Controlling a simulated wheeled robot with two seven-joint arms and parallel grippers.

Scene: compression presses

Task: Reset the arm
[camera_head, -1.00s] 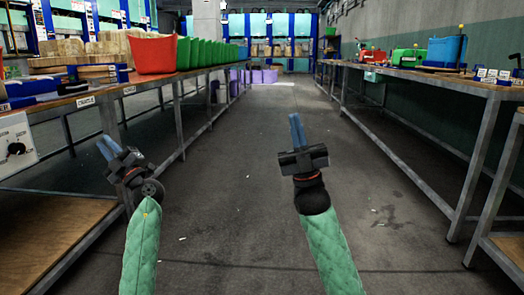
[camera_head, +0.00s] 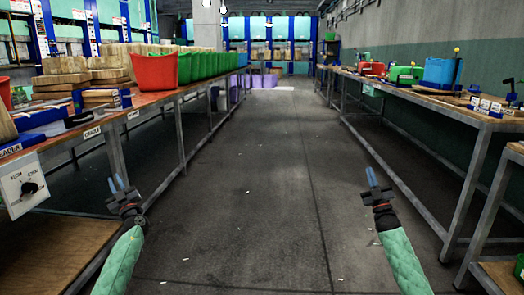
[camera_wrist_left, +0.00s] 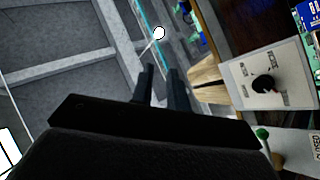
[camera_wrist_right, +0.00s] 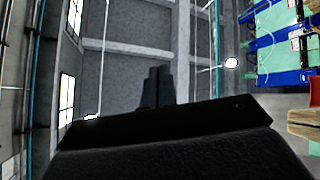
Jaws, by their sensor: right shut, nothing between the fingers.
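My left gripper (camera_head: 117,183) is low on the left in the head view, over the aisle floor beside the left bench. Its blue fingers point forward and up. In the left wrist view its two dark fingers (camera_wrist_left: 163,85) stand apart with a gap between them, and nothing is held. My right gripper (camera_head: 371,176) is on the right side of the aisle, left of the right bench. In the right wrist view its fingers (camera_wrist_right: 157,87) are together and empty. Both arms reach forward, wide apart, and neither gripper touches anything.
The left bench (camera_head: 160,97) carries a red bin (camera_head: 154,71), a row of green bins (camera_head: 205,64) and wooden blocks. A control panel with a knob (camera_head: 22,186) hangs near my left arm. The right bench (camera_head: 420,97) carries several devices.

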